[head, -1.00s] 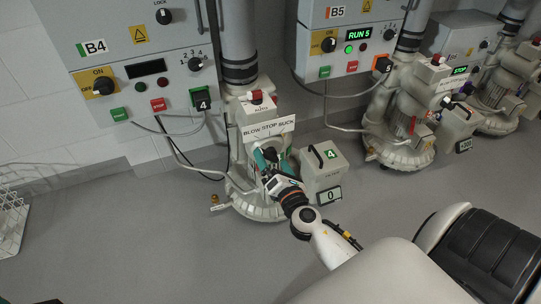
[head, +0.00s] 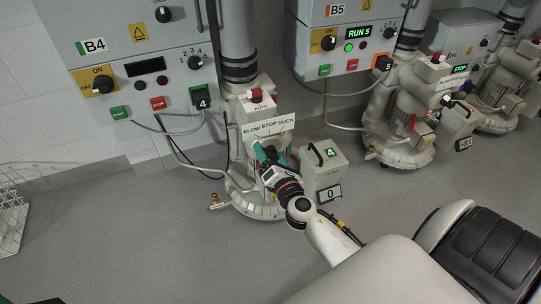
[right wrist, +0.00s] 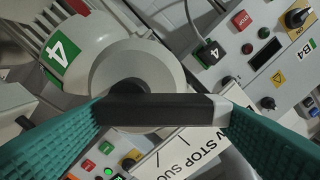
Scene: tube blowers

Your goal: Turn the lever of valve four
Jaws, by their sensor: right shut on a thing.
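Valve four's machine (head: 240,205) stands below panel B4, with a white BLOW STOP SUCK sign (head: 268,129) on its front. In the right wrist view its lever (right wrist: 165,109) is a black bar with a grey end, lying across the round pale housing (right wrist: 150,65) near a green 4 label (right wrist: 63,50). My right gripper (head: 264,156) is at the machine just below the sign. In the right wrist view its green fingers (right wrist: 160,112) are at the two ends of the bar, shut on the lever. The head view hides the lever behind the gripper. My left gripper is out of view.
A filter box marked 4 (head: 322,168) stands close right of the machine. Panel B4 (head: 150,80) is above, with a cable and hose hanging down. Another machine (head: 400,145) stands further right. A white wire rack (head: 10,225) is at far left; the floor between is clear.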

